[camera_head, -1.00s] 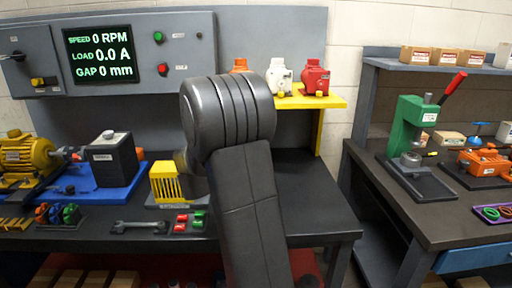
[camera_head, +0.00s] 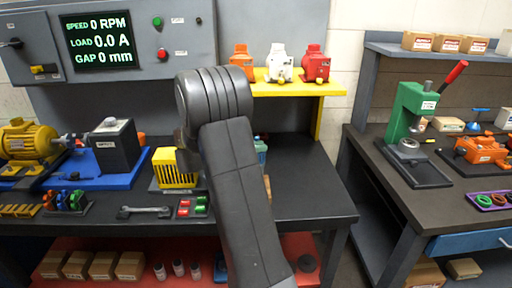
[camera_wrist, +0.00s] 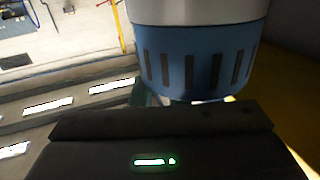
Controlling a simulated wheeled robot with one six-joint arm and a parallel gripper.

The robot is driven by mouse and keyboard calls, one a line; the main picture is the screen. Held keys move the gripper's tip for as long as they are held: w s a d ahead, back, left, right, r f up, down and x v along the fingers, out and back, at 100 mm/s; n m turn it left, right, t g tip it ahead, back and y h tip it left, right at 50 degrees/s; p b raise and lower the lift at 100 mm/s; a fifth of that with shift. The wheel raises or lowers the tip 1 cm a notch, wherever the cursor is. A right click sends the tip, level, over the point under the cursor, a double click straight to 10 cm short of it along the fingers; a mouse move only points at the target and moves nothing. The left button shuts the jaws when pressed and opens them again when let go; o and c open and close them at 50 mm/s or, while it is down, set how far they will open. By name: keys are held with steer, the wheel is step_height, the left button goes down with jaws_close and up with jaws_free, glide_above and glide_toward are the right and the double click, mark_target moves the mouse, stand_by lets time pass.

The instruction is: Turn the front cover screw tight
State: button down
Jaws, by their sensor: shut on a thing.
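A blue body with dark slots and a pale upper part (camera_wrist: 200,62) fills the upper middle of the wrist view, close against the black housing of my gripper (camera_wrist: 165,125). My gripper is shut on this body; its fingertips are mostly hidden. In the head view my arm hides the gripper, and a small teal-blue patch (camera_head: 261,150) shows just right of the arm. A yellow slotted motor (camera_head: 175,168) stands on a grey base left of the arm. I cannot make out a front cover screw in either view.
A blue plate (camera_head: 132,181) carries a dark block at left, beside a yellow motor (camera_head: 30,140). A wrench (camera_head: 145,212) and red and green blocks (camera_head: 192,207) lie in front. A yellow shelf (camera_head: 300,88) holds three small motors. A green press (camera_head: 410,112) stands right. The bench's right part is clear.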

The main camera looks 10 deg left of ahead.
steer(key=shift+r, duration=0.15)
steer(key=c, duration=1.5)
jaws_free()
steer(key=shift+d, duration=0.1)
steer(key=shift+s+a, duration=0.15)
steer(key=shift+a, duration=0.15)
steer(key=b+v, duration=0.1)
steer(key=v, duration=1.2)
steer(key=shift+s+a+b, duration=0.1)
steer(key=shift+b, duration=0.2)
